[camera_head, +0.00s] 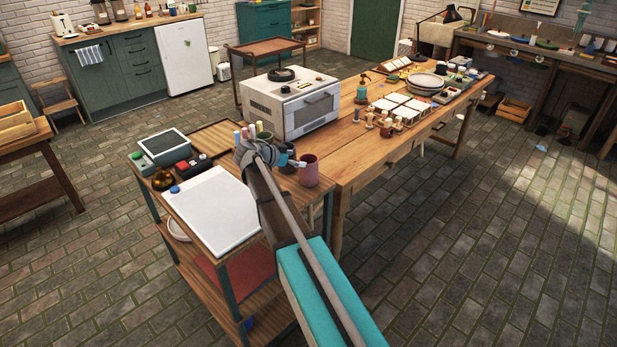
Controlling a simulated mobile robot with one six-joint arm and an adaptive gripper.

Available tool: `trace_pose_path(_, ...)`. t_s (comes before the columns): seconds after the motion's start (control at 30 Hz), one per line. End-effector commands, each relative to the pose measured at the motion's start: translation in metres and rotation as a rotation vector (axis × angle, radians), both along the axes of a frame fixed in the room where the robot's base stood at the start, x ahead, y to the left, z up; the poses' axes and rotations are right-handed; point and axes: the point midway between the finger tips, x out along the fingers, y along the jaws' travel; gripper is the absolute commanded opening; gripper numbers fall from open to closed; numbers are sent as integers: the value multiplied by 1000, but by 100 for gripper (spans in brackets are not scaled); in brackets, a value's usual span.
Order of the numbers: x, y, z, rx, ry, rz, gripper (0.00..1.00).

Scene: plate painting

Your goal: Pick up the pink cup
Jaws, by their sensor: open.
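The pink cup (309,173) stands upright near the right edge of the small wooden cart (185,209), beside the long wooden table. My gripper (299,164) is just left of the cup at about rim height, with its fingers pointing toward it. The gripper is open and holds nothing that I can see. The fingertips are small here, and I cannot tell whether they touch the cup. My arm hides part of the cart top behind it.
A white board (213,208), a scale-like device (164,146) and several small cups or markers share the cart top. A white oven (291,102) stands close behind on the long table (358,160).

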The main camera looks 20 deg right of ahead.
Motion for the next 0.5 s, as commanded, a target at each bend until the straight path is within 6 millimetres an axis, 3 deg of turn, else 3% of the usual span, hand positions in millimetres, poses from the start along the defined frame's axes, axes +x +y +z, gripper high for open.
trace_pose_path(0.17, 2, -13, -7, 0, -1, 0, 100)
trace_pose_path(0.5, 2, -15, -7, 0, 0, 0, 100)
